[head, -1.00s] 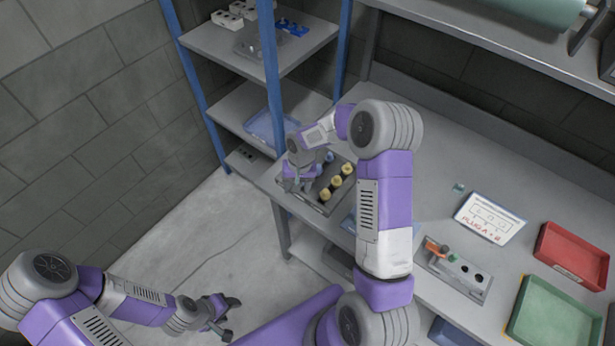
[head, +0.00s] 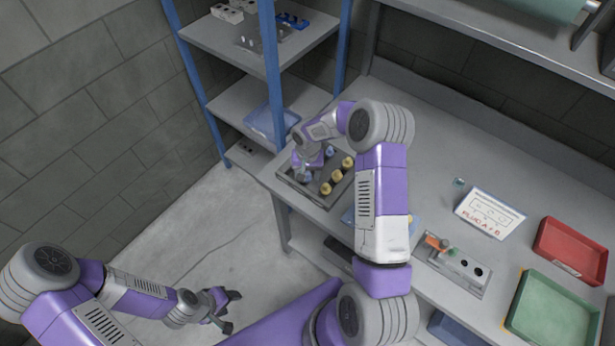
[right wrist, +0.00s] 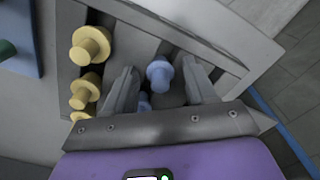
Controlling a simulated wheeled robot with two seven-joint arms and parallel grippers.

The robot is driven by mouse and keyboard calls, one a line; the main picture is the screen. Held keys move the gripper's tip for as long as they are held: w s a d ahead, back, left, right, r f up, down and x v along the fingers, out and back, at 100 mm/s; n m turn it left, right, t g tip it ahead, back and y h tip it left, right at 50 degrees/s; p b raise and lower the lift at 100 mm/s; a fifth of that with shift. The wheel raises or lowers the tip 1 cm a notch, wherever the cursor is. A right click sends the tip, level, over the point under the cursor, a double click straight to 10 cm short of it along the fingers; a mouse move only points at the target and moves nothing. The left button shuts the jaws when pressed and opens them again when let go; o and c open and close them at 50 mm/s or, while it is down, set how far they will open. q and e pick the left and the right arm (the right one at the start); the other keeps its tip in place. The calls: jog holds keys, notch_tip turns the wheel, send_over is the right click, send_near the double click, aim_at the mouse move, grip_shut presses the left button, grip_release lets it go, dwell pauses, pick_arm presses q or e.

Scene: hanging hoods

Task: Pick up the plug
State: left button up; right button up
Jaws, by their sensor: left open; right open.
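A grey tray (head: 318,201) on the left end of the bench holds yellow plugs (head: 337,175) in a row and blue plugs (head: 330,151) beside them. My right gripper (head: 308,176) is open over the tray's blue side. In the right wrist view a blue plug (right wrist: 160,73) stands between the open fingers (right wrist: 159,68), with no clear contact. Another blue plug (right wrist: 144,102) is partly hidden nearer the palm. The yellow plugs (right wrist: 90,45) stand left of the fingers. My left gripper (head: 232,311) is open and empty, away from the bench.
A socket block (head: 455,263) with an orange part, a sign (head: 490,214), a red tray (head: 572,254) and a green tray (head: 553,315) are to the right on the bench. A blue-post shelf (head: 268,60) stands behind left.

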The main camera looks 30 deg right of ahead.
jog(key=shift+c, duration=0.2)
jog(key=c, duration=1)
jog(key=shift+o, duration=0.2)
